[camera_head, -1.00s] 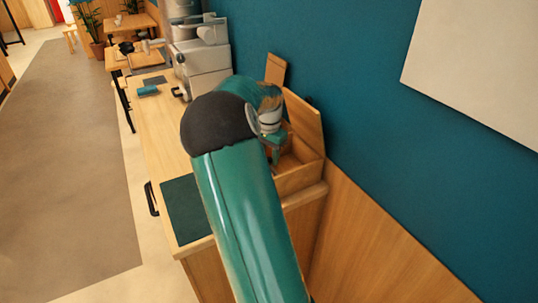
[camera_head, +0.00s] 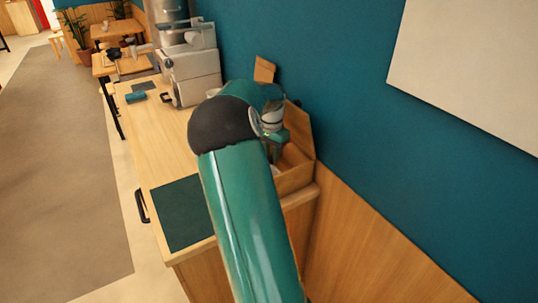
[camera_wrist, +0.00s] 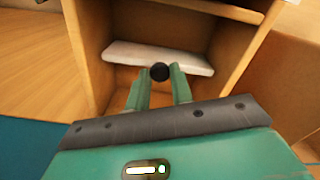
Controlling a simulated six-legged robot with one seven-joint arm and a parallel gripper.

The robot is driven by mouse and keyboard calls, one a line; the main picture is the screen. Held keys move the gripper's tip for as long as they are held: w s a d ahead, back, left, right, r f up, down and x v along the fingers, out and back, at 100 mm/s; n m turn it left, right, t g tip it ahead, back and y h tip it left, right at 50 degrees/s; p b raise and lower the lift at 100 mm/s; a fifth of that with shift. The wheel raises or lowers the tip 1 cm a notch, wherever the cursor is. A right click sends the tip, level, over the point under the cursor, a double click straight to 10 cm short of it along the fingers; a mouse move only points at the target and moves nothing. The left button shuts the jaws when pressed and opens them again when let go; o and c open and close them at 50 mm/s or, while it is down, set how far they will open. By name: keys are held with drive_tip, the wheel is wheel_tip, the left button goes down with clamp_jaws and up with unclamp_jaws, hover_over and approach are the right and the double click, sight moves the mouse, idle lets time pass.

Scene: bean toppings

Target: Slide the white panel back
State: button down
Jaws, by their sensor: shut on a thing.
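The white panel (camera_wrist: 122,53) lies across the inside of an open wooden box (camera_wrist: 88,50) in the wrist view. A round black knob (camera_wrist: 159,71) sits at the panel's near edge. My gripper (camera_wrist: 158,82) is shut on the knob, with one green finger on either side. In the head view my gripper (camera_head: 276,150) reaches down into the wooden box (camera_head: 297,181), whose lid stands raised. My arm hides much of the box there, and the panel cannot be made out clearly.
The box stands on a wooden counter (camera_head: 148,140) against the teal wall. A dark green mat (camera_head: 183,214) lies at the counter's near end. A grey machine (camera_head: 193,75) and a teal item (camera_head: 135,97) stand farther along. Floor at left is free.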

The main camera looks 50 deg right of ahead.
drive_tip(key=c, duration=1.2)
unclamp_jaws()
wheel_tip(320, 180, up, 14)
drive_tip(key=shift+f, duration=0.1)
